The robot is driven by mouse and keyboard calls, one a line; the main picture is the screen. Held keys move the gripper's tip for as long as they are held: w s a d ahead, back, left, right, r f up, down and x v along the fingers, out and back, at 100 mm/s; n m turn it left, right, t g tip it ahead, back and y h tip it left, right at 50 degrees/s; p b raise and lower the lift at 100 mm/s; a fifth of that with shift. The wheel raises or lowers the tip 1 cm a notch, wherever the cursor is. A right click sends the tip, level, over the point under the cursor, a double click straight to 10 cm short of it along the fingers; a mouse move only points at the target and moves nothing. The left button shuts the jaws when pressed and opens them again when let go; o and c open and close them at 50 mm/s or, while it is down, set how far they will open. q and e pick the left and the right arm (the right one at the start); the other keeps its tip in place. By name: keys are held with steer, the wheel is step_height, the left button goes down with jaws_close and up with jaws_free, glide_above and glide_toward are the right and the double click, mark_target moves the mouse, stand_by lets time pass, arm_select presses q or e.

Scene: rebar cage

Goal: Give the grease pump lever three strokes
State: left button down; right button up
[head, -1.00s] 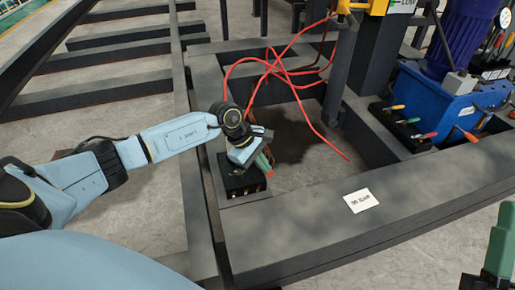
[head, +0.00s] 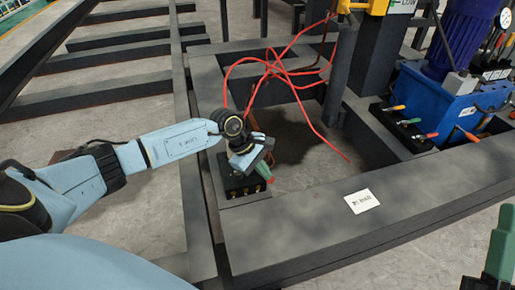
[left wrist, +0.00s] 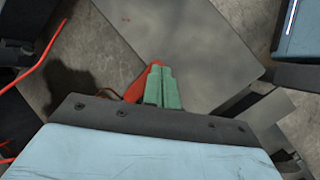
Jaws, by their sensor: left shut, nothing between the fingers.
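The grease pump (head: 241,181) is a small dark block with brass fittings at the near left corner of the steel frame. My left gripper (head: 265,176) is over its right side, pointing down, with its green fingers shut and empty. In the left wrist view the closed green fingers (left wrist: 162,87) are right beside a red piece (left wrist: 137,85), which looks like the pump's lever. The fingers and gripper body hide part of it, and I cannot tell whether they touch it. My right gripper (head: 500,243) shows only partly, as green fingertips at the right edge; its opening is unclear.
Loose red hoses (head: 290,72) loop over the frame opening behind the pump. A blue hydraulic unit (head: 450,105) with coloured levers stands at the right. The wide frame beam (head: 310,217) with a white label (head: 362,201) runs along the front.

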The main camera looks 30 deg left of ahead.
arm_select(q)
steer(key=shift+s+d+f, duration=0.1)
steer(key=shift+f, duration=0.2)
steer(key=shift+s+d+f, duration=0.15)
steer(key=shift+d+f, duration=0.05)
steer(key=shift+f, duration=0.5)
steer(key=shift+d+f, duration=0.1)
steer(key=shift+f, duration=0.2)
steer(key=shift+r, duration=0.1)
steer(key=w+a+r+p, duration=0.1)
steer(key=w+a+r, duration=0.1)
steer(key=r, duration=0.3)
steer(key=w+a+r, duration=0.2)
steer(key=a+r, duration=0.1)
steer(key=r, duration=0.3)
steer(key=shift+w+a+p, duration=0.2)
steer(key=shift+w+p, duration=0.05)
steer(key=shift+p, duration=0.1)
